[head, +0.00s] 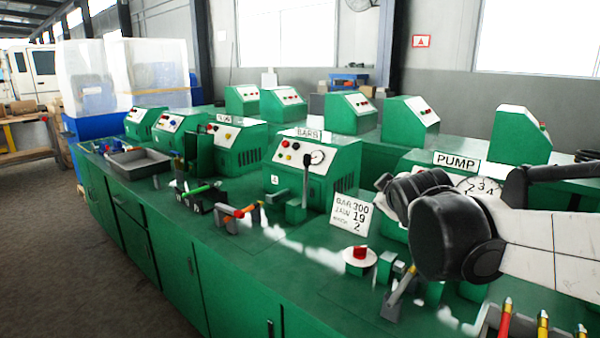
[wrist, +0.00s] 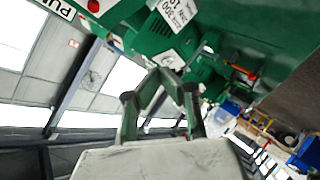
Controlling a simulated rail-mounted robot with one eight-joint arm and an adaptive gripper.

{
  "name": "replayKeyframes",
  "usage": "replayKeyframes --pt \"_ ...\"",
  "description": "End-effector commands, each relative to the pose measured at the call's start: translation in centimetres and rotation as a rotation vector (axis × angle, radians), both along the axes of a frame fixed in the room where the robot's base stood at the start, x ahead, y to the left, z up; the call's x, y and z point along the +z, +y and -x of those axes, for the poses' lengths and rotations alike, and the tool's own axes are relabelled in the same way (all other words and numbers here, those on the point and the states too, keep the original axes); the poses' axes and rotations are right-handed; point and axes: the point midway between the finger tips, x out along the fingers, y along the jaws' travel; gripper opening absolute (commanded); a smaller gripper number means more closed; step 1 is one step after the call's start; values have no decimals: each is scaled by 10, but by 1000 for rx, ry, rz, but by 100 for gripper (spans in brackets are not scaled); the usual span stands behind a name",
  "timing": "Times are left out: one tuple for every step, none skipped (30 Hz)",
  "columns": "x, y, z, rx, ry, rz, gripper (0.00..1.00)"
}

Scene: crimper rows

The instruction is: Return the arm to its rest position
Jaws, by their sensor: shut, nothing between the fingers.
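My arm comes in from the right edge of the head view, with its white link and dark wrist (head: 450,235) raised over the right part of the green bench (head: 240,265). In the wrist view the two fingers of my gripper (wrist: 162,76) come together at their tips. They are shut and empty, with no object between them. In the head view the fingers are not clear beside the dark wrist parts.
Below and left of my wrist are a white card (head: 351,216), a red-topped round piece (head: 360,256) and a slanted metal lever (head: 398,296). A PUMP sign (head: 457,161) and a dial stand close behind it. Green control boxes (head: 312,170) line the bench.

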Motion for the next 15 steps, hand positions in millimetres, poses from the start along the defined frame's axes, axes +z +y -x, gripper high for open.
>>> replayKeyframes --pt "-4 -4 22 -28 31 -47 0" --pt "-7 -6 33 -45 51 -76 0" --pt "-12 -8 49 -68 77 -115 0" --pt "-15 -10 60 -85 96 -142 0" --pt "-19 -11 72 -103 116 -172 0" --pt "-25 -12 88 -127 143 -210 0" --pt "-29 -13 100 -145 162 -237 0" --pt "-34 -14 112 -163 181 -266 0" --pt "-40 -15 127 -188 207 -302 0" --pt "-45 -16 139 -207 227 -330 0" --pt "-50 -16 151 -226 247 -358 0" --pt "-57 -16 167 -251 273 -392 0" --pt "-62 -16 179 -270 292 -420 0" --pt "-68 -16 190 -290 312 -445 0" --pt "-75 -15 205 -314 337 -478 0"
